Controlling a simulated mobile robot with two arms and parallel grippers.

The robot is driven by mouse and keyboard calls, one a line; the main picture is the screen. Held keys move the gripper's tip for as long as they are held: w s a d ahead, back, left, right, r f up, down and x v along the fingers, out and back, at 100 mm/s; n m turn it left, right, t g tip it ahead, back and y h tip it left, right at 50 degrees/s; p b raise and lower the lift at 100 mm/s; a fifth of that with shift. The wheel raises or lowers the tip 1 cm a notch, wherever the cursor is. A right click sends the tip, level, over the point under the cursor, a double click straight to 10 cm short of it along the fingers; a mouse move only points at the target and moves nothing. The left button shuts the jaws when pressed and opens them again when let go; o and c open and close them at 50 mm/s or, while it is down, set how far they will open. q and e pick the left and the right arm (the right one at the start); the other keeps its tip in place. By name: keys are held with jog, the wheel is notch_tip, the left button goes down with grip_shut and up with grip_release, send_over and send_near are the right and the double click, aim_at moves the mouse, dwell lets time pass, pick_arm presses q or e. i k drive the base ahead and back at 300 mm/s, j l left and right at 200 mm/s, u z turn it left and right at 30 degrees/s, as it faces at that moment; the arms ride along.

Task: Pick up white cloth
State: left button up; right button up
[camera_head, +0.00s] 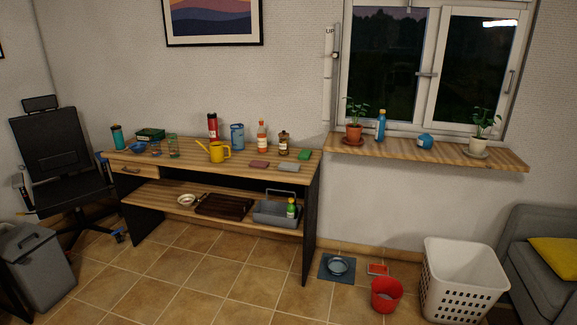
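No item stands out clearly as a white cloth. A small pale grey, flat piece (289,168) lies on the front right of the wooden table top and may be folded cloth. A dark red flat piece (259,164) lies to its left, and a small green piece (304,154) lies behind it to the right. Neither of my grippers shows in the head view.
A white laundry basket (462,288), a red bucket (386,295) and a blue mat (328,273) are on the floor at right. The tiled floor before the table is clear.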

aim_at(285, 166)
jog(key=i, duration=0.65)
jog(key=i+j+z, duration=0.1)
jog(key=z, duration=0.25)
jog(key=i+j+z, duration=0.15)
jog(key=z, duration=0.2)
jog(key=i+j+z, duration=0.1)
jog(key=z, duration=0.25)
jog(key=j, duration=0.1)
